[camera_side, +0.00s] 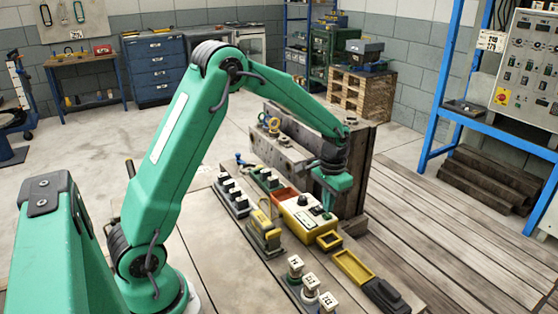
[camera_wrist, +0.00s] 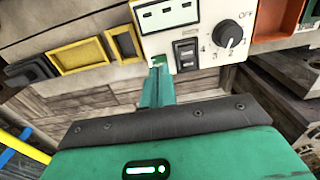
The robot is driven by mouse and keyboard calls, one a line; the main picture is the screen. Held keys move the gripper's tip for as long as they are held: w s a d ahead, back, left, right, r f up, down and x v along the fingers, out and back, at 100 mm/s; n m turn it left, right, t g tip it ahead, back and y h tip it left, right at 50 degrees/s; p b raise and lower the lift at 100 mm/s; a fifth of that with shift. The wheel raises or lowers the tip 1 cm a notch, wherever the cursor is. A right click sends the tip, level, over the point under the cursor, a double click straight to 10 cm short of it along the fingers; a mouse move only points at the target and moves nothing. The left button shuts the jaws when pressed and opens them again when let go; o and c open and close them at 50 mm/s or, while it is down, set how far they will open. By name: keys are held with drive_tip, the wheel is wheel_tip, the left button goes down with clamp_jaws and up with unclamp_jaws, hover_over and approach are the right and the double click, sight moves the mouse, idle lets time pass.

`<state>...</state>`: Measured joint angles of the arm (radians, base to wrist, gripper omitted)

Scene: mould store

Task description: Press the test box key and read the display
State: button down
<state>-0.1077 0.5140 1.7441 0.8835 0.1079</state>
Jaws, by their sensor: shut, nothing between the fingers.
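The test box (camera_side: 300,220) is yellow with a white top panel, among the things on the bench in the side view. In the wrist view its panel (camera_wrist: 208,18) carries a black knob (camera_wrist: 228,33) marked with numbers and OFF, and a dark rocker switch (camera_wrist: 186,54). A pale display (camera_wrist: 168,14) with a green edge shows two short dark dashes. A small green key (camera_wrist: 157,61) sits at the panel's near edge, partly hidden by my fingertips. My gripper (camera_wrist: 157,72) is shut and empty, its tips at the key; I cannot tell whether they touch. It points down over the box in the side view (camera_side: 328,205).
Yellow trays (camera_side: 353,267) and a black case (camera_side: 387,296) lie beside the box. White-topped pieces (camera_side: 310,283) stand in front, and a row of dark blocks (camera_side: 232,193) lies left. A tall dark mould block (camera_side: 352,165) stands close behind my gripper.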

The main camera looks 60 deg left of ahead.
drive_tip(key=shift+f, duration=0.95)
idle(1.1)
drive_tip(key=shift+r, duration=3.55)
drive_tip(key=s+d+r+t, duration=0.3)
drive_tip(key=s+r, duration=0.8)
drive_tip(key=s+d+t, duration=0.2)
drive_tip(key=s, duration=1.1)
drive_tip(key=shift+s+r+t, duration=0.3)
drive_tip(key=shift+s+r, duration=0.05)
drive_tip(key=shift+r, duration=0.1)
